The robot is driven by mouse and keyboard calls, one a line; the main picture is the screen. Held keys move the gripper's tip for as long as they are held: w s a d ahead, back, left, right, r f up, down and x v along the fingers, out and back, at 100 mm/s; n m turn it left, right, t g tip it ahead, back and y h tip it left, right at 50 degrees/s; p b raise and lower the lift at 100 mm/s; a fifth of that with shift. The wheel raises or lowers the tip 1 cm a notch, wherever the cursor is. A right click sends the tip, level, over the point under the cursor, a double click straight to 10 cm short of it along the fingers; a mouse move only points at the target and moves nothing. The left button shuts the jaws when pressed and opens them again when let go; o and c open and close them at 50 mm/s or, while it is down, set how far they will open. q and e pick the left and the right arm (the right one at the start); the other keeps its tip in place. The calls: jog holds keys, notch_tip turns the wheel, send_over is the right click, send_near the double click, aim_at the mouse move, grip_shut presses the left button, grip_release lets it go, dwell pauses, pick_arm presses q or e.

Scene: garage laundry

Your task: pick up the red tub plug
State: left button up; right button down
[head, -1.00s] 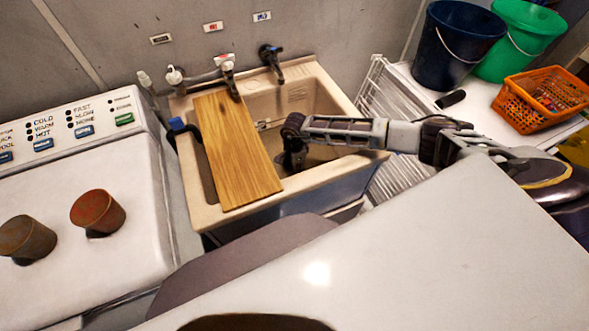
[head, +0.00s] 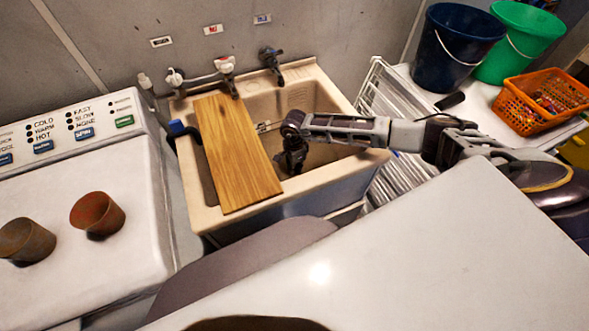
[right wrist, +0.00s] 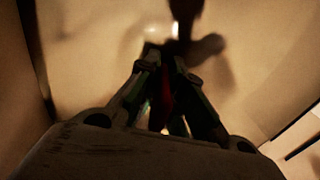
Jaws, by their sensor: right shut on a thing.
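My right gripper (head: 290,162) reaches down into the sink (head: 331,172) from the right, beside the wooden board that lies across it. In the right wrist view my right gripper (right wrist: 166,75) points down at the tan basin, and its fingers are shut on a dark red thing, the red tub plug (right wrist: 167,92). Only a sliver of the plug shows between the fingers; the rest is hidden. The plug cannot be made out in the head view. My left gripper is not in view.
The wooden board (head: 236,152) covers the sink's left part. Taps (head: 226,66) stand at the back. A washer with two brown pots (head: 97,214) is at left. A wire rack (head: 385,95), dark blue bucket (head: 455,45), green bucket (head: 518,42) and orange basket (head: 543,100) are at right.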

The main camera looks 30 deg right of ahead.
notch_tip(320, 180, up, 8)
jog(key=shift+r, duration=0.1)
dwell(0.4)
